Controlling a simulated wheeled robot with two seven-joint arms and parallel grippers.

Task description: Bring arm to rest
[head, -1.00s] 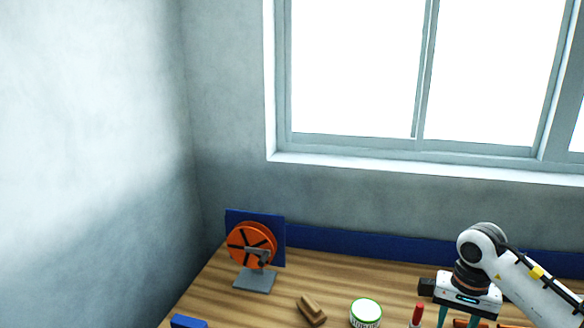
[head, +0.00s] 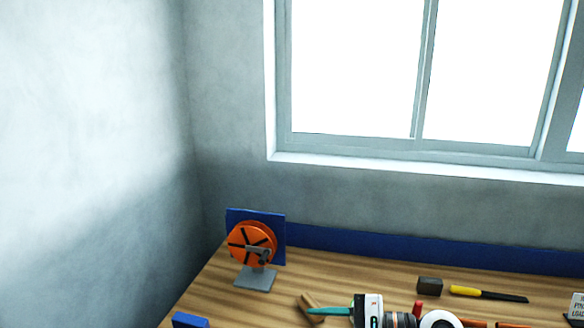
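My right gripper (head: 330,311) is low at the bottom edge of the head view, turned to point left. Its white body (head: 366,308) and one teal finger show. The other finger is not visible, so its opening cannot be told. The visible fingertip overlaps a brown wooden block-like object (head: 307,301) on the bench; I cannot tell whether they touch. My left gripper is not in view.
The wooden bench (head: 350,273) holds an orange reel on a grey stand (head: 252,245), a dark block (head: 429,286), a yellow-handled tool (head: 465,291), a red-capped item (head: 418,308), a blue item (head: 189,320) and a labelled box (head: 577,305). A blue rail (head: 400,246) runs behind.

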